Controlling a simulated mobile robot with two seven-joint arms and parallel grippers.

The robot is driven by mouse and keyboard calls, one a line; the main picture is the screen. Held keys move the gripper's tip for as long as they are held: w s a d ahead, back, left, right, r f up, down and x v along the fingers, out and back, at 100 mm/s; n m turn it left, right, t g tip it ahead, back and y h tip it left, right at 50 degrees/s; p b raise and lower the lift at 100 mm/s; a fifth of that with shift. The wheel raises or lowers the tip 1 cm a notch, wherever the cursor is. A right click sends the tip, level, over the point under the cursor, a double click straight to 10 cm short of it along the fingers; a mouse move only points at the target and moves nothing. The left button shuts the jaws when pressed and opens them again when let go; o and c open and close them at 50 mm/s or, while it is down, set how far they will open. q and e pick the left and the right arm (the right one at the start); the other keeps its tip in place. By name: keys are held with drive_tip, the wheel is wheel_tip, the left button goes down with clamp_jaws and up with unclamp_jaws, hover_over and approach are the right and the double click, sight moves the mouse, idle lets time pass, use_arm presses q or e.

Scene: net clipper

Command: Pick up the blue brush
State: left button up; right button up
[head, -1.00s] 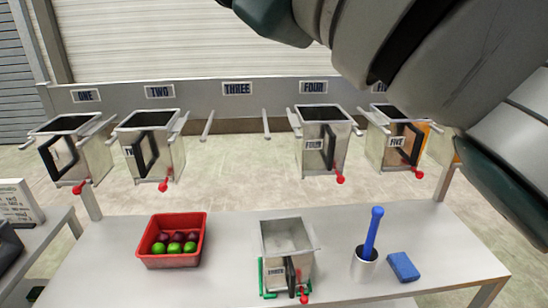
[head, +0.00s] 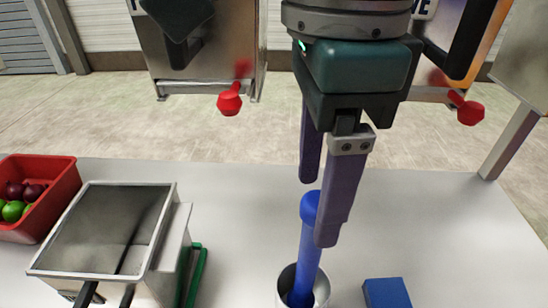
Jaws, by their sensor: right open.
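The blue brush (head: 307,250) stands handle up, leaning slightly, in a metal cup (head: 318,288) on the table. Its lower end is hidden in the cup. My right gripper (head: 318,212) points down over it with its two dark fingers apart. The top of the handle shows between or just behind the fingertips; I cannot tell whether they touch it. Nothing is held. My left gripper is not in view.
A metal bin (head: 110,228) with a green stand (head: 196,272) is at left, with a red crate of fruit (head: 55,215) beyond. A blue block (head: 387,293) lies right of the cup. The white table (head: 440,230) is clear at right.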

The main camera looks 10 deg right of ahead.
sight(310, 250)
drive_tip(key=f, duration=0.3)
drive_tip(key=shift+s+a+f, duration=0.2)
drive_tip(key=shift+s+f, duration=0.05)
drive_tip(key=shift+f, duration=0.05)
drive_tip(key=f, duration=0.2)
drive_tip(key=f+p, duration=0.1)
drive_tip(key=f, duration=0.2)
drive_tip(key=shift+d+f, duration=0.3)
drive_tip(key=shift+f, duration=0.05)
drive_tip(key=c, duration=0.4)
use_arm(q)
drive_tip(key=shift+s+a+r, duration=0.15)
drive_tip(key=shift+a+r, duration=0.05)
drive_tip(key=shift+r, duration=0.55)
use_arm(e)
clamp_jaws()
